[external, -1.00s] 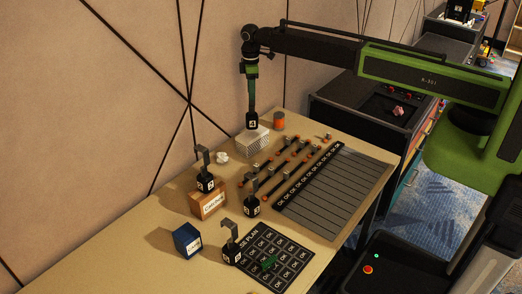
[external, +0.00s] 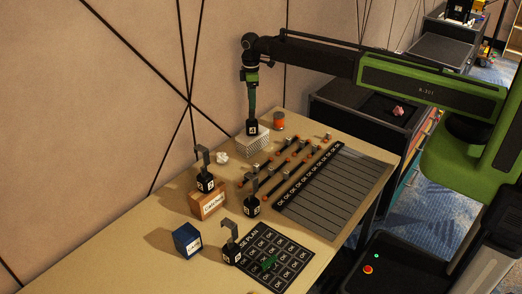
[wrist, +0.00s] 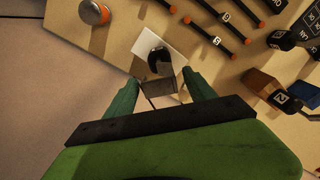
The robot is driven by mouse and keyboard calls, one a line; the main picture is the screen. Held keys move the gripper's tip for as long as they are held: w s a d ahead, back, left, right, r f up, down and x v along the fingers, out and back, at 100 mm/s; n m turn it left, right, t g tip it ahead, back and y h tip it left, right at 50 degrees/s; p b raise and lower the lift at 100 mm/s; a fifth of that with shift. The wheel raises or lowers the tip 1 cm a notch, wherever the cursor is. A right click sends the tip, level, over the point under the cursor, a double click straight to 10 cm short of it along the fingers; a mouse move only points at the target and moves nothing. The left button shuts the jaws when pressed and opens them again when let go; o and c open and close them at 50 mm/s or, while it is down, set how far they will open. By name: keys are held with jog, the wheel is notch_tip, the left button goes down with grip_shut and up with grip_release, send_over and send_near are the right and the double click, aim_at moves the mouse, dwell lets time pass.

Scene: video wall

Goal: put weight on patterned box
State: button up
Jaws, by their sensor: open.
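The patterned box (external: 255,146) is white with a fine grey pattern and stands near the back edge of the table. A black weight (external: 251,128) with a white label rests on top of it, upright as far as I can tell. In the wrist view the weight (wrist: 158,58) sits on the box's pale top (wrist: 147,43), its grey hook rising toward me. My gripper (external: 251,103) is right above the weight. In the wrist view its green fingers (wrist: 161,83) are apart, on either side of the hook.
Other hooked black weights stand on an orange-brown box (external: 208,206), on the table (external: 251,206) and by a black OK-grid panel (external: 277,258). A blue box (external: 187,240) is at the front.

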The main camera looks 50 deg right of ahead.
jog(key=shift+r, duration=0.1)
notch_tip(320, 180, up, 12)
jog(key=p, duration=1.3)
jog(key=s+d+m, duration=0.3)
jog(key=s, duration=0.6)
jog(key=s+d+m, duration=0.3)
jog(key=s+d, duration=0.1)
jog(key=s, duration=0.5)
jog(key=s+d+m, duration=0.3)
jog(key=s+d, duration=0.1)
jog(key=s, duration=0.5)
jog(key=shift+s+d+b, duration=0.2)
jog(key=shift+s+b, duration=0.15)
jog(key=shift+b, duration=0.05)
notch_tip(320, 180, down, 14)
jog(key=b, duration=1.4)
